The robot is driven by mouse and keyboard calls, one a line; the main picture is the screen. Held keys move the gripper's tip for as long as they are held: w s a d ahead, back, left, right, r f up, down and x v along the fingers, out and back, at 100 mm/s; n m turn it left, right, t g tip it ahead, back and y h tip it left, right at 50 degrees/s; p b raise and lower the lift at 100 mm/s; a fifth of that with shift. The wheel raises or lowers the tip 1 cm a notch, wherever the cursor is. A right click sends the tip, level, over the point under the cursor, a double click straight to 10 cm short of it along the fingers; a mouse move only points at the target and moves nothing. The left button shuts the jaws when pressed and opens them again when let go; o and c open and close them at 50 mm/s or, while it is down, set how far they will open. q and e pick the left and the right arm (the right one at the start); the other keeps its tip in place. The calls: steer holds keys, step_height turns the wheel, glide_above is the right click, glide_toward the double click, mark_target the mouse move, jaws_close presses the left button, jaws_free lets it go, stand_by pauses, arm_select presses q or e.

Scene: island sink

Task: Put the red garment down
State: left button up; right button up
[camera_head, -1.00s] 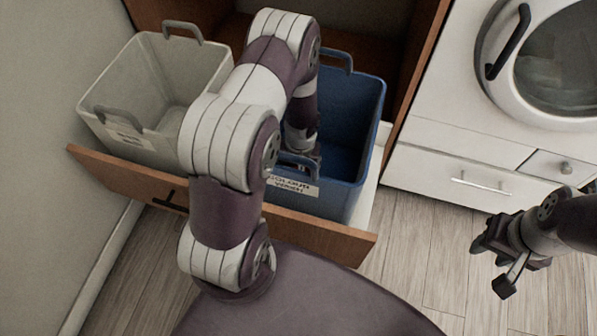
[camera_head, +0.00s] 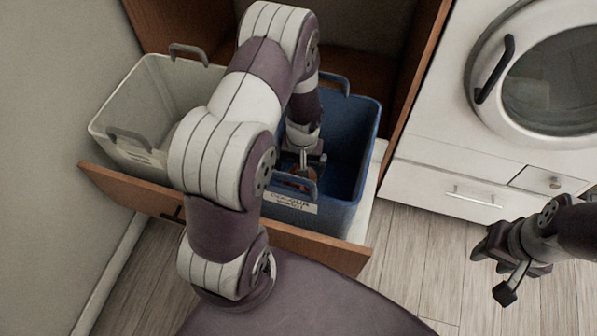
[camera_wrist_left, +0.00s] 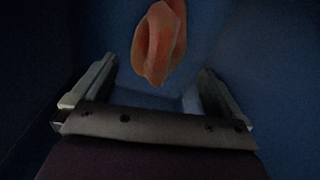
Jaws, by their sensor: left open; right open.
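The red garment (camera_wrist_left: 158,42) shows as a folded orange-red shape in the left wrist view, beyond my open left fingers (camera_wrist_left: 155,97) and apart from them. In the head view a small orange-red patch of it (camera_head: 301,177) shows inside the blue bin (camera_head: 364,150), behind the bin's front handle. My left gripper (camera_head: 304,160) is down inside the blue bin, above the garment, partly hidden by the arm and the handle. I cannot tell whether the garment touches the bin floor. My right gripper (camera_head: 492,272) is open and empty over the floor at the right.
A pale grey bin (camera_head: 125,112) stands left of the blue bin in the same pulled-out drawer (camera_head: 320,246). A cabinet side panel (camera_head: 420,75) rises at the right of the blue bin. A white washing machine (camera_head: 440,140) stands further right. The wooden floor (camera_head: 410,265) is clear.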

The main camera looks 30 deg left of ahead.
arm_select(q)
steer(key=s+d+r+m, duration=0.2)
steer(key=s+d+r, duration=0.1)
steer(key=r, duration=0.6)
steer(key=s+d+r+m+t, duration=0.1)
steer(key=s+d+r, duration=0.3)
steer(key=r, duration=0.6)
steer(key=shift+s+d+m+t+p, duration=0.15)
steer(key=shift+s+m+t+p, duration=0.2)
steer(key=shift+s+m, duration=0.35)
